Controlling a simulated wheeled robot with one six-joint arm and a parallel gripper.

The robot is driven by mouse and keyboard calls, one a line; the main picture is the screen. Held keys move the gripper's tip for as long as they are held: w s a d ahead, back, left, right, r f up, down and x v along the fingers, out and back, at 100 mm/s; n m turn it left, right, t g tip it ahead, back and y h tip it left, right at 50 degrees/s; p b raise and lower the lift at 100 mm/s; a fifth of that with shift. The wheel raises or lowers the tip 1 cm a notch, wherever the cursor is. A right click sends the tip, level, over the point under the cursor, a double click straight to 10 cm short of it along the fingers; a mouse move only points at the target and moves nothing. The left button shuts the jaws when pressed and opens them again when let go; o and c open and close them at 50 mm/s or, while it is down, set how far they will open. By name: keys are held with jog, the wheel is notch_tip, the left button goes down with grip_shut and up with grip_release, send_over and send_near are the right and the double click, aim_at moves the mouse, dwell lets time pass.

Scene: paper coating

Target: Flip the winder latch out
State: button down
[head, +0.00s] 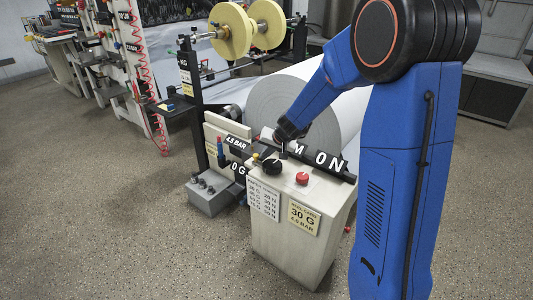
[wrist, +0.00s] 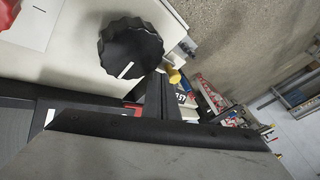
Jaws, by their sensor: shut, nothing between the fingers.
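My gripper (head: 283,150) is shut and empty, low over the back of the control cabinet, close to the big paper roll (head: 268,108). A ribbed black knob (head: 271,167) stands on the cabinet top just in front of it. A small yellow-tipped part (head: 256,156) sits left of the knob; in the wrist view the yellow tip (wrist: 173,75) lies beside a dark bar (wrist: 152,97), right of the knob (wrist: 130,47). I cannot tell for sure which part is the winder latch. No fingertips can be made out clearly in the wrist view.
The cabinet (head: 298,238) carries a red button (head: 302,178) and labels. A black sign bar (head: 325,162) runs along its back. Yellow discs (head: 231,31) hang on a shaft above the roll. A large grey surface (wrist: 150,155) fills the lower wrist view. Floor at left is clear.

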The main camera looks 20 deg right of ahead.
jog(key=shift+a, duration=0.1)
jog(key=w+a, duration=0.1)
jog(key=w, duration=0.1)
jog(key=shift+w+a, duration=0.3)
jog(key=shift+a, duration=0.1)
jog(key=shift+w, duration=0.1)
jog(key=shift+r, duration=0.15)
